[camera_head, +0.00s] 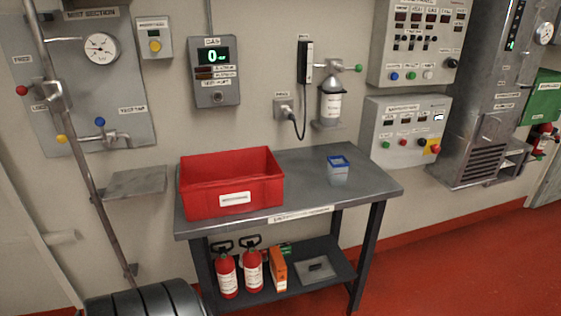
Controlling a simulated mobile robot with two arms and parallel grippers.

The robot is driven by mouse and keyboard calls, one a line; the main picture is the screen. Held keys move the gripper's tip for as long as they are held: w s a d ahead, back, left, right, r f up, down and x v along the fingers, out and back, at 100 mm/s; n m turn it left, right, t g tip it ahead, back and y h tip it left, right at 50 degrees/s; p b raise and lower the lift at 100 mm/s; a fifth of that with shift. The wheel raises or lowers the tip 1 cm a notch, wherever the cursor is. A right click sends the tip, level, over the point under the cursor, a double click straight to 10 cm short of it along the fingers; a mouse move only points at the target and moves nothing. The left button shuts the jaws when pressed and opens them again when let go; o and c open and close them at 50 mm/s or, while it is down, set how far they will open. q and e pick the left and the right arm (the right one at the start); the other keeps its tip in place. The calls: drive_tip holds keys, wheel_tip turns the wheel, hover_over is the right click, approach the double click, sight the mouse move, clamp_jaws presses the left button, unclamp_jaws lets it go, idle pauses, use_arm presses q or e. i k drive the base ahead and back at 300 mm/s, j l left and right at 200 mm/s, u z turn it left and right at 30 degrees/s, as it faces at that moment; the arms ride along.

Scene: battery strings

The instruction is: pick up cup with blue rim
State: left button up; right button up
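A small translucent cup with a blue rim (338,171) stands upright on the grey metal table (300,185), right of the middle of its top. Nothing is touching the cup. Neither of my grippers shows in the head view.
A red bin (231,183) stands on the table's left part. The lower shelf (335,262) holds two red extinguishers (240,270) and an orange box (277,269). A dispenser (330,100) and control panels (405,130) are on the wall behind. The tabletop around the cup is clear.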

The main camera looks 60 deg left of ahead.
sight(338, 166)
drive_tip(key=u, duration=1.35)
